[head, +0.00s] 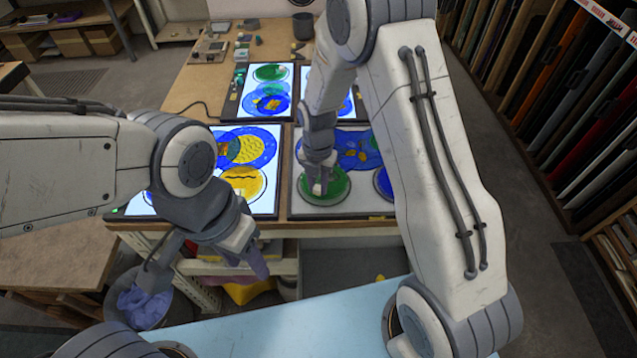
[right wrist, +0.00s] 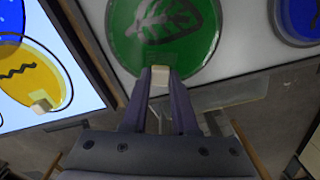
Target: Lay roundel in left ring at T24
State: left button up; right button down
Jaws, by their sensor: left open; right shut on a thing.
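A green roundel (head: 340,188) with a dark leaf pattern is at the left ring place of the near right panel (head: 350,208). It also shows in the right wrist view (right wrist: 198,52), level with the panel; I cannot tell whether it rests fully on it. My right gripper (head: 318,190) is shut on the roundel's small cream tab (right wrist: 160,74) at its near edge. A blue roundel (right wrist: 300,18) lies right of the green one. My left gripper (head: 252,252) is open and empty in front of the table's near edge. No T24 label is readable.
A lit panel (head: 266,208) to the left holds a yellow roundel (head: 243,181) with a wavy line and blue pieces. More panels with coloured discs lie behind. A bin (head: 145,305) with blue cloth stands below left. My right arm hides part of the table.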

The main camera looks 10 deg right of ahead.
jog(key=shift+f, duration=0.35)
jog(key=shift+f, duration=0.2)
jog(key=c, duration=0.7)
grip_release()
